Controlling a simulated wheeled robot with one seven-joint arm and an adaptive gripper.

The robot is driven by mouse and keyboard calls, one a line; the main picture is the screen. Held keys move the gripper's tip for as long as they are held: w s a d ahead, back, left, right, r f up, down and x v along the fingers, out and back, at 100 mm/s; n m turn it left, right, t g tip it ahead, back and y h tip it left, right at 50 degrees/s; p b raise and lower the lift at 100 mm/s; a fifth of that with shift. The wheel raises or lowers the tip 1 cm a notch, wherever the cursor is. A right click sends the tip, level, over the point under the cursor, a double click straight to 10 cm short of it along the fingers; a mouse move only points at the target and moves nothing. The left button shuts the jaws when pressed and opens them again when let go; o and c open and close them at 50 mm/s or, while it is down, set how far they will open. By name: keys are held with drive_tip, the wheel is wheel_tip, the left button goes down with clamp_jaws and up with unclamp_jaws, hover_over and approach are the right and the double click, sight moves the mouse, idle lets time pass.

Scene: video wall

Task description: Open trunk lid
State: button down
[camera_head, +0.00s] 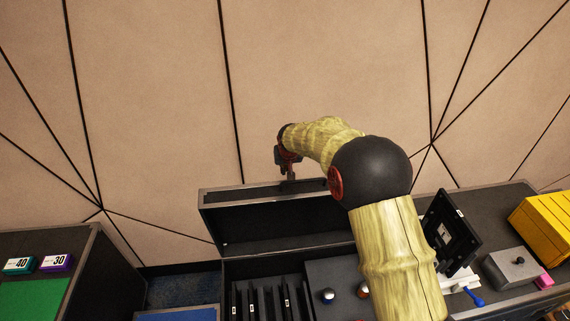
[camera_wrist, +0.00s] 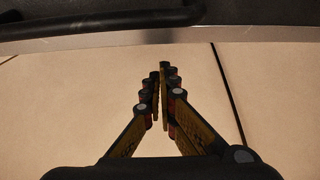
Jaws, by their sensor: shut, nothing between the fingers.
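The trunk lid (camera_head: 275,218) is a dark panel with a grey rim. In the head view it stands raised at the back of the dark trunk (camera_head: 232,268), whose inside shows several upright dark dividers. My gripper (camera_head: 291,176) is at the lid's top edge, shut and empty; I cannot tell whether it touches the lid. In the wrist view my gripper's fingers (camera_wrist: 160,70) are together, pointing toward a grey metal edge (camera_wrist: 150,38) with a dark bar (camera_wrist: 110,20) beyond it. My arm hides the lid's right end.
A dark stand (camera_head: 452,235), a grey box (camera_head: 515,268) and a yellow case (camera_head: 545,222) stand to the right. A counter with two small labelled boxes (camera_head: 55,262) is at the left. The panelled wall (camera_head: 160,120) rises close behind the lid.

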sight(290, 195)
drive_tip(key=shift+s+d+f, duration=0.1)
drive_tip(key=shift+s+d, duration=0.05)
drive_tip(key=shift+s, duration=0.5)
drive_tip(key=shift+s+d+f, duration=0.1)
drive_tip(key=shift+s, duration=0.55)
drive_tip(key=s+b, duration=0.1)
drive_tip(key=s, duration=0.2)
drive_tip(key=s+d+b, duration=0.1)
drive_tip(key=s, duration=0.2)
drive_tip(key=s+d+b, duration=0.1)
drive_tip(key=s, duration=0.2)
drive_tip(key=shift+s+f, duration=0.2)
drive_tip(key=shift+f, duration=0.2)
drive_tip(key=v, duration=1.2)
